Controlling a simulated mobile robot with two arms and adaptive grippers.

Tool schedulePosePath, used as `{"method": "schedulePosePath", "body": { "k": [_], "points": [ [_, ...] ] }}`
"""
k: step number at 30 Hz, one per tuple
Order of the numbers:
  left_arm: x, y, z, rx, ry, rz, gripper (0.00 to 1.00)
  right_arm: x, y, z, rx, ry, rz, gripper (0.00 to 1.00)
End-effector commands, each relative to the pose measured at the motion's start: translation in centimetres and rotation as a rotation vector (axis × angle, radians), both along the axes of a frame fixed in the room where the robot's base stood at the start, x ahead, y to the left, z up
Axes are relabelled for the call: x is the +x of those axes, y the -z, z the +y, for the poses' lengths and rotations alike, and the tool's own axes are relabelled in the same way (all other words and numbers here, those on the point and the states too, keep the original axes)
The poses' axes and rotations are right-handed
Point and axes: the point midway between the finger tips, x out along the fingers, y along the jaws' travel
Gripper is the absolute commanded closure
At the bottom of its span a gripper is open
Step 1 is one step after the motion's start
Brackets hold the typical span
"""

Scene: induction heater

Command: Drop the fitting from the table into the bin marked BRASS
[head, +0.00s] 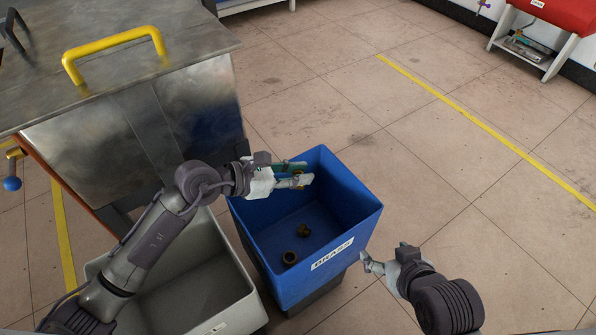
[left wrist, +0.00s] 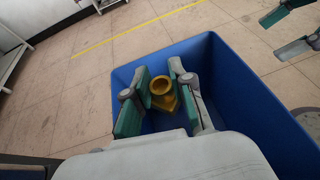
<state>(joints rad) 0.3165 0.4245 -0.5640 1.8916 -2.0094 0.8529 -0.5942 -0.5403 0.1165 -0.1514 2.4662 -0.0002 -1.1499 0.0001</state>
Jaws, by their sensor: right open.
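The brass fitting (left wrist: 162,92) is yellow, with a round open mouth. It sits between the fingers of my left gripper (head: 300,173), which is shut on it. The gripper holds it above the open blue bin (head: 352,205), near the bin's far side. The bin carries a white label reading BRASS (head: 332,254) on its front. My right gripper (head: 383,258) is open and empty, just right of the bin's front corner. It also shows at the upper right of the left wrist view (left wrist: 284,31).
Two darker fittings (head: 303,231) lie on the blue bin's floor. A grey bin (head: 232,310) stands left of it, under my left arm. A metal cabinet with a yellow handle (head: 115,48) stands at the upper left. The tiled floor to the right is clear.

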Motion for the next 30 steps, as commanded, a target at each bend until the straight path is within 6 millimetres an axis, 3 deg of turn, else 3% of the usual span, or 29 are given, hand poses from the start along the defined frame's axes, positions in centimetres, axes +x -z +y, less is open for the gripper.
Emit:
{"method": "schedulePosePath", "body": {
  "k": [1, 5, 17, 30],
  "points": [
    [0.0, -0.1, 0.0, -0.002, 0.0, -0.001, 0.68, 0.0, 0.0, 0.0, 0.0, 0.0, 0.0, 0.22],
    [0.0, -0.1, 0.0, -0.001, 0.0, 0.0, 0.49, 0.0, 0.0, 0.0, 0.0, 0.0, 0.0, 0.22],
    [-0.3, -0.2, 0.7, 0.002, -0.001, 0.0, 0.49, 0.0, 0.0, 0.0, -0.001, 0.0, 0.003, 0.22],
    [-3.7, -3.5, 7.9, 0.005, 0.0, 0.0, 0.49, 0.0, 0.0, 0.0, 0.0, 0.0, 0.002, 0.22]
  ]
}}
